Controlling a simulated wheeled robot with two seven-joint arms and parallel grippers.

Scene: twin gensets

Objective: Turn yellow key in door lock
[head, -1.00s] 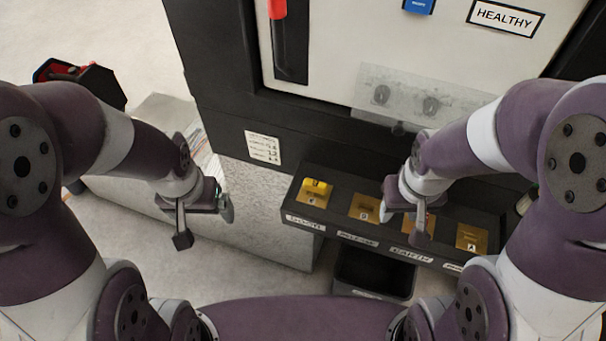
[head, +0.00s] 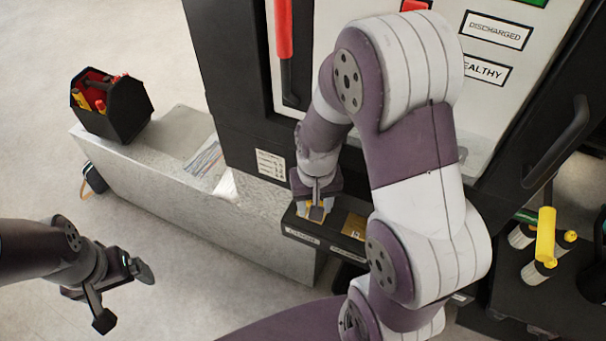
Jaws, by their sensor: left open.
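The black lock panel (head: 292,222) has brass lock plates and white labels along its front edge. My right arm reaches across the panel, and its gripper (head: 317,212) points down at the leftmost lock plate. A little yellow shows at its fingertips, where the yellow key stood in the earlier frame. The fingers hide most of the key, so I cannot tell whether they grip it or only surround it. My left gripper (head: 125,296) is open and empty, over the floor at the lower left, well away from the panel.
A black toolbox (head: 113,108) stands on the grey plinth (head: 150,185) at left. The cabinet with a red-handled lever (head: 284,40) rises behind the panel. My right arm hides the other locks. Yellow-topped parts (head: 545,240) stand at right.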

